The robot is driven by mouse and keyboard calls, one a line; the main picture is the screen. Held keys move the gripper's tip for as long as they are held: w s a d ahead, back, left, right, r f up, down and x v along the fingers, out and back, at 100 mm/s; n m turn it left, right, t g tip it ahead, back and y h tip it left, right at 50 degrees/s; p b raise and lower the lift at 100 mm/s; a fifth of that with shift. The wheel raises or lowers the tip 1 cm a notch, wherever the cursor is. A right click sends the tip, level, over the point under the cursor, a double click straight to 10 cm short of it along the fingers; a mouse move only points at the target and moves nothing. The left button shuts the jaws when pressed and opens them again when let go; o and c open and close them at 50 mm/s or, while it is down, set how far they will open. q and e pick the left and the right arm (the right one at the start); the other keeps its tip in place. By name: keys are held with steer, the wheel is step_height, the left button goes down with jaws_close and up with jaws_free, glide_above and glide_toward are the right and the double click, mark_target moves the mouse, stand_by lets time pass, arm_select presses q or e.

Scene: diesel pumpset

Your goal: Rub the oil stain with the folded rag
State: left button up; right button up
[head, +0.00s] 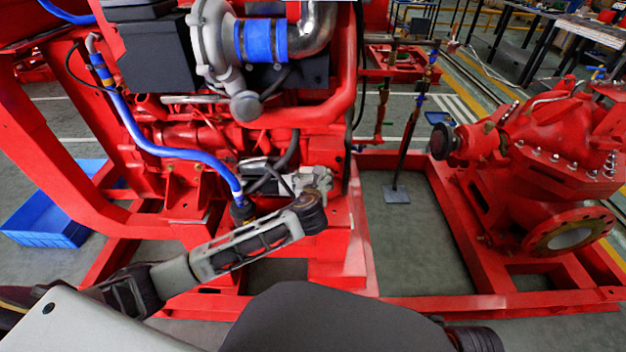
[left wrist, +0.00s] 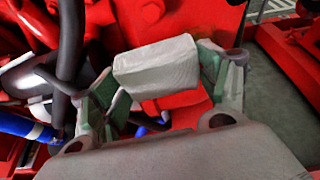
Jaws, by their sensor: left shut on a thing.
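The folded rag (left wrist: 157,66) is a light grey, block-like pad in the left wrist view. It sits between the two fingers of my left gripper (head: 288,180), which is shut on it. The green-padded fingers flank the rag in the left wrist view. In the head view the gripper is at the lower front of the red engine, and I cannot clearly make out the rag there. I cannot pick out the oil stain in either view. Whether the rag touches the red surface behind it cannot be told. My right gripper is not in view.
The red engine (head: 180,140) rises close behind the left gripper, with a blue hose (head: 170,152) and dark hoses beside it. A red pump (head: 545,150) stands at the right on the red base frame (head: 450,303). A blue bin (head: 45,222) lies on the floor at left.

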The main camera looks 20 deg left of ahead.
mark_target(339, 172)
arm_select(q)
steer(key=shift+w+a+p, duration=0.2)
steer(key=shift+w+p, duration=0.1)
steer(key=shift+w, duration=0.35)
stand_by(0.5)
steer(key=shift+d, duration=0.15)
steer(key=shift+w+d+p, duration=0.25)
steer(key=shift+d+p, duration=0.3)
steer(key=shift+d, duration=0.3)
steer(key=shift+w+d+p, duration=0.2)
steer(key=shift+d+p, duration=0.3)
steer(key=shift+d, duration=0.5)
steer(key=shift+w+d, duration=0.1)
steer(key=shift+d, duration=0.05)
steer(key=shift+w+d+p, duration=0.35)
steer(key=shift+d+p, duration=0.05)
steer(key=shift+d, duration=0.5)
steer(key=shift+w+d+p, duration=0.3)
steer(key=shift+d+p, duration=0.1)
steer(key=shift+d, duration=0.5)
steer(key=shift+r, duration=0.1)
steer(key=shift+p, duration=0.75)
